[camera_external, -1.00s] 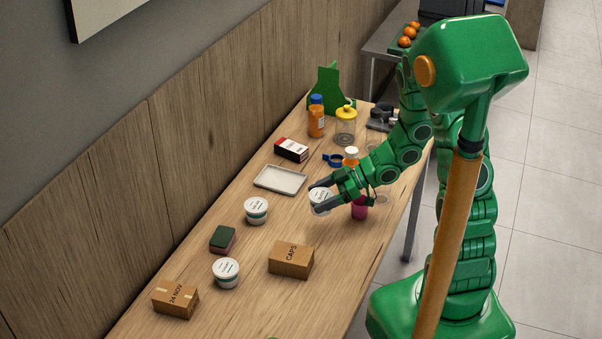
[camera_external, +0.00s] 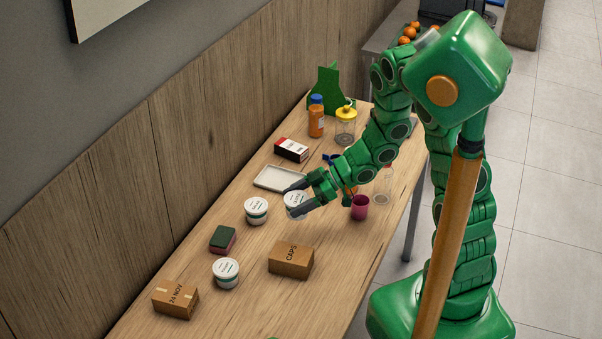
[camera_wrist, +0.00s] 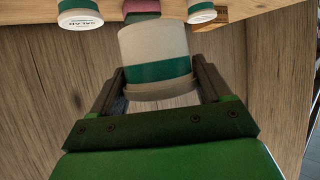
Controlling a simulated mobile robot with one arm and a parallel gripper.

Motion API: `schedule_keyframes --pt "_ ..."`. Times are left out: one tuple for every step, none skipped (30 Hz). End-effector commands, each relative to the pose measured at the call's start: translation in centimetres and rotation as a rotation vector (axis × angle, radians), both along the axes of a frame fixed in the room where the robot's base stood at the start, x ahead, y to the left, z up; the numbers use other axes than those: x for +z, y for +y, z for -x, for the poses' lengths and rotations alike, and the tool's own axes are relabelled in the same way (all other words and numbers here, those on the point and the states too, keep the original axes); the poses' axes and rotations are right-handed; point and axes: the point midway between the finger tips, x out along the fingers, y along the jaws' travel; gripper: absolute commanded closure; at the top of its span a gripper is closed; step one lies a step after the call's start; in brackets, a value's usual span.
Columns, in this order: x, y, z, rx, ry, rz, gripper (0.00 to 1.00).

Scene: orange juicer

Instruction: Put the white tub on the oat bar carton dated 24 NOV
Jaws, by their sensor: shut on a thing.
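My gripper (camera_external: 297,200) is shut on a white tub (camera_external: 294,198) with a green band, above the middle of the table. In the wrist view the held tub (camera_wrist: 155,52) sits between the two fingers. The carton marked 24 NOV (camera_external: 176,299) lies at the near left end of the table, apart from the gripper, with nothing on its top. Two similar white tubs stand on the table: one (camera_external: 256,210) just left of the gripper, the other (camera_external: 226,272) near the 24 NOV carton. The held tub's label is too small to read.
A carton marked CAPS (camera_external: 291,260) and a green and pink sponge (camera_external: 222,239) lie on the table (camera_external: 255,310). A pale tray (camera_external: 280,178), a dark red and white box (camera_external: 291,150), a magenta cup (camera_external: 360,207) and bottles stand farther back.

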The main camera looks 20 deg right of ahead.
Motion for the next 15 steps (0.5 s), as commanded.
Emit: schedule_keyframes --pt "0.2 1.1 0.3 0.013 -0.001 0.001 0.58" --pt "0.3 1.7 0.5 0.018 -0.002 0.002 0.58" --pt "0.4 2.4 0.7 0.024 -0.001 0.004 0.58" --pt "0.5 3.0 0.9 0.029 -0.001 0.004 0.58" --pt "0.6 3.5 1.1 0.034 -0.001 0.005 0.58" --pt "0.8 4.3 1.3 0.039 -0.002 0.006 0.58" --pt "0.9 4.8 1.5 0.045 -0.002 0.007 0.58" --pt "1.0 5.3 1.7 0.05 -0.002 0.008 0.58" --pt "1.2 6.1 2.0 0.055 -0.002 0.008 0.58" --pt "1.3 6.6 2.2 0.06 -0.003 0.008 0.58" --pt "1.4 7.2 2.4 0.066 -0.002 0.009 0.58" --pt "1.6 7.9 2.8 0.072 -0.003 0.009 0.58" --pt "1.7 8.4 3.0 0.076 -0.004 0.009 0.58" --pt "1.9 8.9 3.2 0.081 -0.004 0.009 0.58" --pt "2.0 9.7 3.6 0.088 -0.005 0.009 0.58"
